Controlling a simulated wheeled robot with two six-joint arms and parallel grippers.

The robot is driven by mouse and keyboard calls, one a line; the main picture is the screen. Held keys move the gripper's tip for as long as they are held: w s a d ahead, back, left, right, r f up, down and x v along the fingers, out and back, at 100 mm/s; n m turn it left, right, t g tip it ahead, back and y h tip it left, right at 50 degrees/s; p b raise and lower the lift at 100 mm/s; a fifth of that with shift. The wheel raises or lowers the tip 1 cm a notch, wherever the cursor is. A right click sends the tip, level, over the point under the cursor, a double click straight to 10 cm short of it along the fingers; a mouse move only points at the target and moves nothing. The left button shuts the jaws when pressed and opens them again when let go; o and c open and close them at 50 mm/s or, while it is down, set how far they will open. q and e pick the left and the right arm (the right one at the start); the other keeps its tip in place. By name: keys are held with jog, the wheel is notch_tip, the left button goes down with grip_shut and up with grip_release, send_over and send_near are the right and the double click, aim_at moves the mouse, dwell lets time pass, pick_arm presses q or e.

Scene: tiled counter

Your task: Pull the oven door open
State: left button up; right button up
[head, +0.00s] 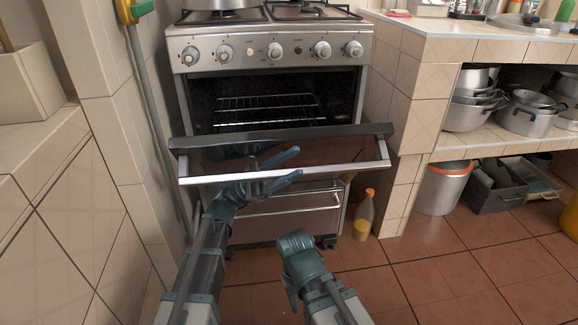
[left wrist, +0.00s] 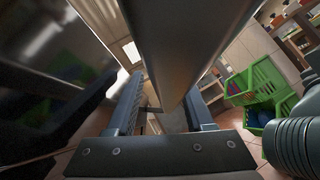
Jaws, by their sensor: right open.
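The oven door (head: 330,150) is partly open, tilted forward below the oven cavity (head: 262,98), where a wire rack shows. Its silver handle bar (head: 345,168) runs across the door's front edge. In the left wrist view the bar (left wrist: 172,45) passes between the two fingers, which stand apart with space beside the bar. My right gripper (head: 290,296) is open, low over the floor in front of the oven, apart from the door and partly hidden by its own wrist.
A tiled wall and ledge (head: 45,150) stand close on the left. A tiled counter (head: 470,35) with pots on its shelf stands on the right. A bottle (head: 363,215) stands on the floor beside the oven. The floor at front right is clear.

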aim_at(255, 180)
pick_arm(q)
jog(key=shift+s+a+m+b, duration=0.4)
jog(key=shift+s+a+b, duration=0.1)
jog(key=shift+s+a, duration=0.6)
jog(key=shift+w+a+f+b, duration=0.1)
jog(key=shift+a+f+b, duration=0.25)
jog(key=shift+a+b, duration=0.25)
jog(key=shift+w+a+f+b, duration=0.1)
jog(key=shift+a+f+b, duration=0.25)
jog(key=shift+a, duration=0.4)
jog(key=shift+w+a+f+b, duration=1.15)
jog(key=shift+a+f+b, duration=0.1)
jog(key=shift+b, duration=0.05)
jog(key=shift+w+b+v, duration=0.1)
jog(key=shift+b+v, duration=0.55)
jog(key=shift+v, duration=0.55)
jog(key=shift+w+b+v, duration=0.15)
jog(key=shift+b+v, duration=0.5)
jog(key=shift+v, duration=0.55)
pick_arm(e)
notch_tip(255, 180, down, 7)
jog(key=shift+s, duration=0.3)
pick_arm(q)
jog(key=shift+a+r, duration=0.1)
jog(key=shift+r, duration=0.05)
pick_arm(e)
jog(key=shift+a, duration=0.1)
